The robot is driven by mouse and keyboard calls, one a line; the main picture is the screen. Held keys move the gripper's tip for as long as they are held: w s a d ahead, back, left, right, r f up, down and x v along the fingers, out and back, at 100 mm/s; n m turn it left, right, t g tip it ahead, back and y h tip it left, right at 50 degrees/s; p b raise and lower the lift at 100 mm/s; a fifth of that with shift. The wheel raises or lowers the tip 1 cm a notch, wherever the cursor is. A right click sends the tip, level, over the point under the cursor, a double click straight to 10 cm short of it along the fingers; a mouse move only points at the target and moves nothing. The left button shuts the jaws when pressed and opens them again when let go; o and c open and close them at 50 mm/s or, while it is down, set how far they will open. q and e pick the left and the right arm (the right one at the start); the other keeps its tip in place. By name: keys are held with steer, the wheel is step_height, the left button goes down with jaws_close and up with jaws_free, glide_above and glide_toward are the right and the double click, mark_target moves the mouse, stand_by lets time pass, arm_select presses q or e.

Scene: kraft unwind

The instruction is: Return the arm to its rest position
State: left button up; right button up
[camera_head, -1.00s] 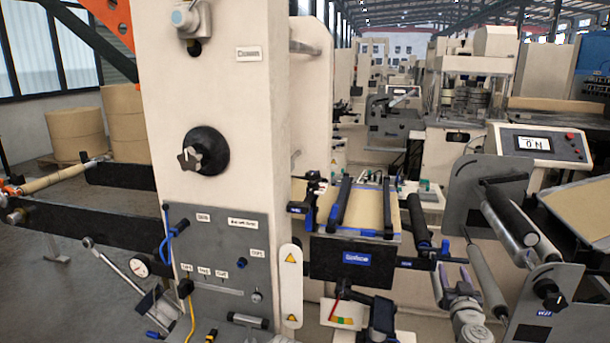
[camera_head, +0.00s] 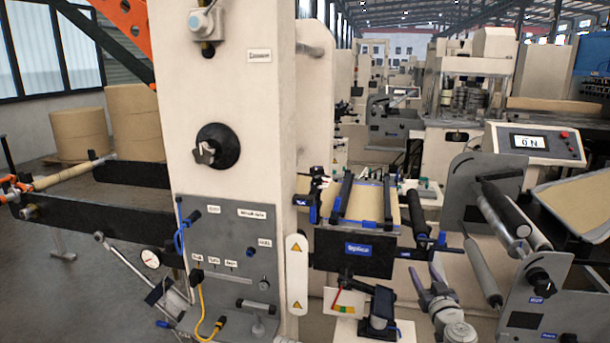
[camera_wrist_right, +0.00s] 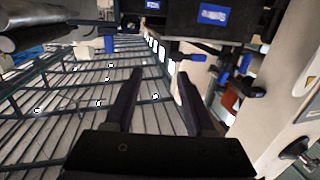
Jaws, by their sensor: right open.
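My right arm rises from the bottom edge of the head view, right of centre. Its gripper (camera_head: 430,279) points up, below and to the right of the black splice table. In the right wrist view the two dark fingers of the right gripper (camera_wrist_right: 160,74) stand apart with nothing between them. The left arm and gripper are not in view.
The black splice table (camera_head: 350,266) with blue clips stands close by. A cream machine column (camera_head: 230,80) with a grey panel is at left. A roller stand (camera_head: 530,290) is at right, below an "ON" screen (camera_head: 528,142). Kraft rolls (camera_head: 78,135) stand far left.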

steer(key=s+a+f+n+g+y, duration=0.2)
steer(key=s+a+f+g, duration=0.15)
steer(key=a, duration=0.55)
steer(key=s+a+f+n+g+y, duration=0.25)
steer(key=a+f, duration=0.25)
steer(key=a, duration=0.3)
steer(key=s+a+f+n+g+y, duration=0.2)
steer(key=a+f+g+y, duration=0.15)
steer(key=a, duration=0.55)
steer(key=s+f+g+h, duration=0.2)
steer(key=s+h, duration=0.1)
steer(key=s, duration=0.2)
steer(key=s+f+m+g+h+p, duration=0.1)
steer(key=s+f+g+h, duration=0.2)
steer(key=s, duration=0.3)
steer(key=s+d+f+m+g+h, duration=0.1)
steer(key=s+f+g+h, duration=0.1)
steer(key=s, duration=0.3)
steer(key=shift+s+f+g+h+p, duration=0.15)
steer(key=shift+g+h+p, duration=0.2)
steer(key=shift+g, duration=0.3)
steer(key=shift+m, duration=0.25)
